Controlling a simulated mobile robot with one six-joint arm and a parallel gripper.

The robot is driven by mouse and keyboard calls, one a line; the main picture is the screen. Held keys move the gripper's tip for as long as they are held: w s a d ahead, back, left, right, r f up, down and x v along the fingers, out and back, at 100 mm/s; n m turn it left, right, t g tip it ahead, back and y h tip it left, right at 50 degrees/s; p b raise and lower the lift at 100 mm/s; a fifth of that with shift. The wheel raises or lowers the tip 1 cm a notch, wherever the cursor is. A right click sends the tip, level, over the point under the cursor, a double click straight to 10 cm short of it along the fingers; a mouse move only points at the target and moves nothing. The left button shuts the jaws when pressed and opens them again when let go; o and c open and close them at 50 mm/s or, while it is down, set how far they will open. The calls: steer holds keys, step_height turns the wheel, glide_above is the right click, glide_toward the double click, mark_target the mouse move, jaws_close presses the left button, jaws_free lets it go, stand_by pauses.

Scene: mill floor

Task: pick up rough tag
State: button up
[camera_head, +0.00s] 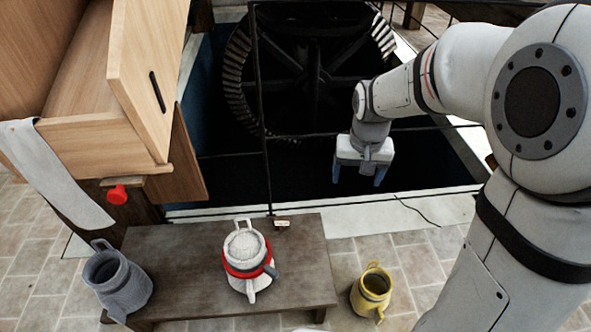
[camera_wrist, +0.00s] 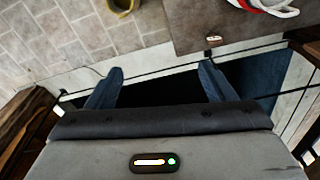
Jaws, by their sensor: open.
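A small pale tag (camera_head: 282,223) lies at the far edge of the low brown table, just beyond the white-and-red pot. In the wrist view the tag (camera_wrist: 212,39) shows near the table corner, ahead of the right finger. It is too small to judge its texture. My gripper (camera_head: 358,177) is open and empty, with blue fingers pointing down, over the dark wheel pit, up and to the right of the tag. In the wrist view the spread fingers of my gripper (camera_wrist: 161,70) have nothing between them.
The table (camera_head: 190,262) bears a white pot with a red band (camera_head: 243,247). A grey jug (camera_head: 119,284) stands at its left end, a yellow jug (camera_head: 371,291) on the paving to its right. A thin railing (camera_head: 266,150) fronts the pit. A wooden cabinet (camera_head: 85,140) stands left.

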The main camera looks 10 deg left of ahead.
steer(key=w+a+f+b, duration=0.2)
steer(key=w+a+f, duration=0.35)
steer(key=f, duration=0.25)
steer(key=n+g+b, duration=0.1)
steer(key=b, duration=0.3)
glide_toward(282, 218)
step_height(282, 218, up, 2)
steer(key=d, duration=0.3)
steer(key=a+f, duration=0.1)
steer(key=f, duration=0.1)
steer(key=a+f, duration=0.1)
steer(key=f, duration=0.1)
steer(key=a+f+b, duration=0.1)
steer(key=f, duration=0.2)
steer(key=shift+s+a, duration=0.15)
steer(key=shift+s, duration=0.1)
steer(key=f+b, duration=0.1)
steer(key=f, duration=0.2)
steer(key=f+b, duration=0.2)
steer(key=f, duration=0.1)
steer(key=shift+w, duration=0.2)
steer(key=shift+r, duration=0.1)
steer(key=shift+c, duration=0.3)
steer(key=c, duration=1)
